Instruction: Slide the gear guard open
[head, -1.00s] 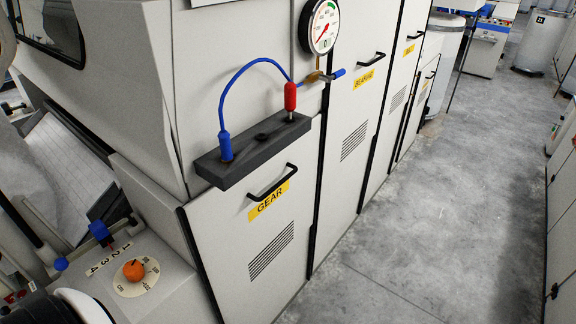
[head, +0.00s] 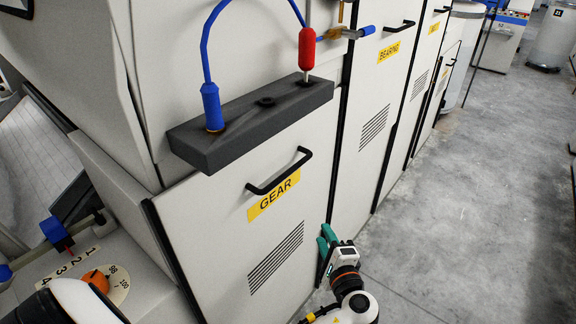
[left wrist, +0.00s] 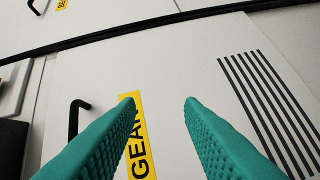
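The gear guard (head: 221,240) is a pale panel with a yellow GEAR label (head: 273,196), a black bar handle (head: 279,172) and slanted vent slots. It sits flush in the machine front. My left gripper (head: 325,241), with teal fingers, is low in the head view, right of the vent slots and below the handle. In the left wrist view its fingers are open and empty, with the guard's face behind them. There the handle (left wrist: 77,115) shows left of the fingers, partly hidden by one, and the label (left wrist: 136,150) shows between them. My right gripper is not in view.
A dark ledge (head: 235,128) with a blue plug (head: 212,107) and red plug (head: 307,50) juts out above the handle. The bearing guard (head: 375,90) stands to the right. An orange knob (head: 96,280) is at lower left. The concrete floor (head: 470,200) at right is clear.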

